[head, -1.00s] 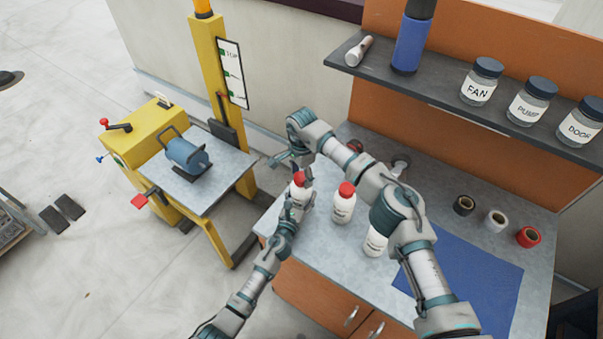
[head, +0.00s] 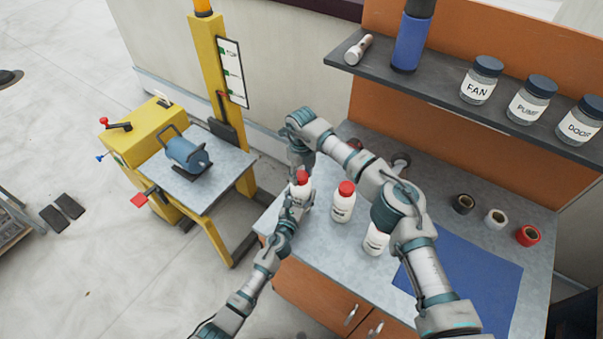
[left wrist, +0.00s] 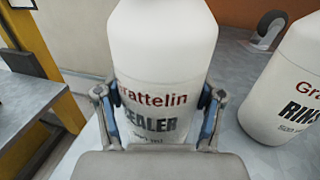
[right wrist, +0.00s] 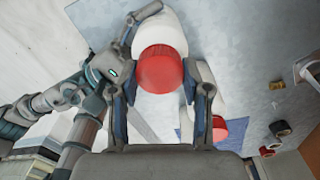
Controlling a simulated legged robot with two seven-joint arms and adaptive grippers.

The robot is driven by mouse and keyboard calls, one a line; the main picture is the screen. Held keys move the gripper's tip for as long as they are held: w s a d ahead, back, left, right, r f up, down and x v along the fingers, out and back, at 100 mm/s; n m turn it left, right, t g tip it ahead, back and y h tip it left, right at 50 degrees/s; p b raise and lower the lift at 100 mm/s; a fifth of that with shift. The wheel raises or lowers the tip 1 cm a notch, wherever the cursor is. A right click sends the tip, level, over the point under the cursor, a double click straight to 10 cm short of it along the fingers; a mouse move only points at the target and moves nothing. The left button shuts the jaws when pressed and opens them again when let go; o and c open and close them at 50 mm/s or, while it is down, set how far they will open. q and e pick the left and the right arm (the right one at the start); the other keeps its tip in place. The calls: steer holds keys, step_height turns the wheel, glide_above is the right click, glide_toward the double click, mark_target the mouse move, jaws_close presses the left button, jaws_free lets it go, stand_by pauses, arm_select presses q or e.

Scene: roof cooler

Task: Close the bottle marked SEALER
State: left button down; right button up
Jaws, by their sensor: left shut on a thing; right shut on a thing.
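The white SEALER bottle (left wrist: 160,60) stands upright at the left end of the bench; its label reads SEALER in the left wrist view. My left gripper (left wrist: 158,120) is shut around its lower body. A red cap (right wrist: 160,70) sits at the bottle's top, also seen in the head view (head: 300,177). My right gripper (right wrist: 161,98) points down from above and is shut on the cap, with one finger on each side. In the head view my right gripper (head: 300,163) is just above the bottle. Whether the cap is fully seated cannot be told.
A red-capped bottle (head: 343,205) stands close to the right, its label partly reading RINS in the left wrist view (left wrist: 285,85). Another white bottle (head: 376,243) is partly behind my right arm. A blue mat (head: 475,285) and tape rolls (head: 495,217) lie further right.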

arm_select(q)
steer(key=shift+s+d, duration=0.15)
arm_select(e)
steer(key=m, duration=0.5)
steer(key=shift+w, duration=0.1)
steer(key=m, duration=0.5)
steer(key=shift+m, duration=0.3)
arm_select(q)
steer(key=shift+f, duration=0.1)
arm_select(e)
steer(key=o, duration=1.4)
steer(key=shift+a, duration=0.1)
steer(key=shift+c, duration=0.2)
steer(key=shift+r, duration=0.35)
step_height(320, 180, up, 11)
steer(key=shift+w, duration=0.25)
